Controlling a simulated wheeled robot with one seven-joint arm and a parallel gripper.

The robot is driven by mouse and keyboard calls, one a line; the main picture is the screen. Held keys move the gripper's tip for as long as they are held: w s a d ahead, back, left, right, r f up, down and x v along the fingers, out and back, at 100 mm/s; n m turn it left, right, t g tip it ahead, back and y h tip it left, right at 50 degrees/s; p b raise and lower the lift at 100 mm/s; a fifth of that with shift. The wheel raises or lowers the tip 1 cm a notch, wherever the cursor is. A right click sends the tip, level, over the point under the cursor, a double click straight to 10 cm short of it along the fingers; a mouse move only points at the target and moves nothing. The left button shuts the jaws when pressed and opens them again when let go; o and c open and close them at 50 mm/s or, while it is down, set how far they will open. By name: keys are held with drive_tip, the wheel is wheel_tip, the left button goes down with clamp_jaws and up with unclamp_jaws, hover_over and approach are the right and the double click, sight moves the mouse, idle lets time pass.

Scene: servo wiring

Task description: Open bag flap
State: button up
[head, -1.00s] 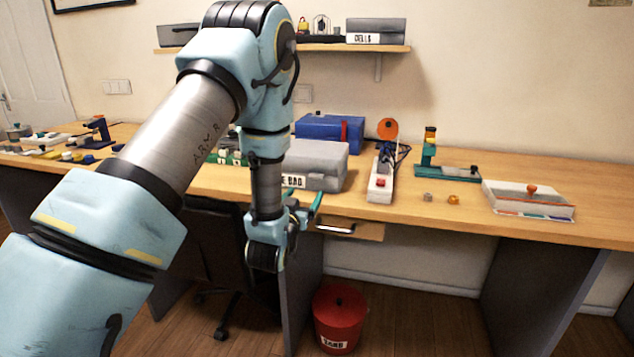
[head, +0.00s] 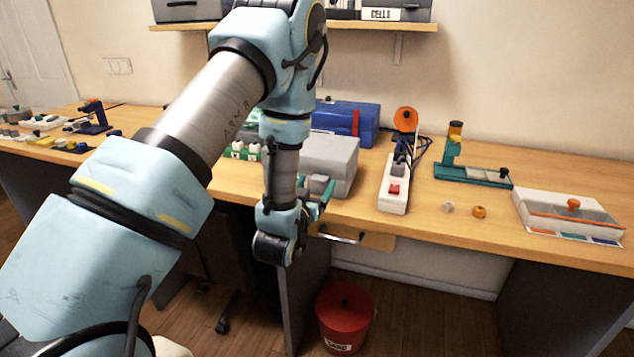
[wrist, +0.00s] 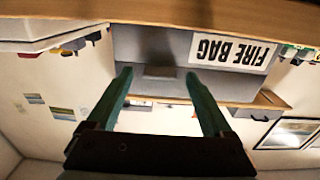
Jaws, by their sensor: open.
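The grey fire bag (head: 334,155) sits near the front edge of the workbench in the head view, its flap closed. The wrist view is upside down and shows the bag's front (wrist: 135,45) with the FIRE BAG label (wrist: 231,50). A grey flap tab (wrist: 160,72) sticks out from that front. My gripper (head: 321,188) is open in front of the bag. In the wrist view its two teal fingers stand on either side of the tab, with gaps between. My arm hides the bag's left part in the head view.
A blue case (head: 345,118) stands behind the bag. A white power strip (head: 394,188) with cables lies to its right. An open drawer (head: 352,236) juts out below the bench edge near my gripper. A red sand bucket (head: 345,318) stands on the floor.

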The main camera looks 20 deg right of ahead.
drive_tip(key=shift+c, duration=0.3)
clamp_jaws()
idle(0.4)
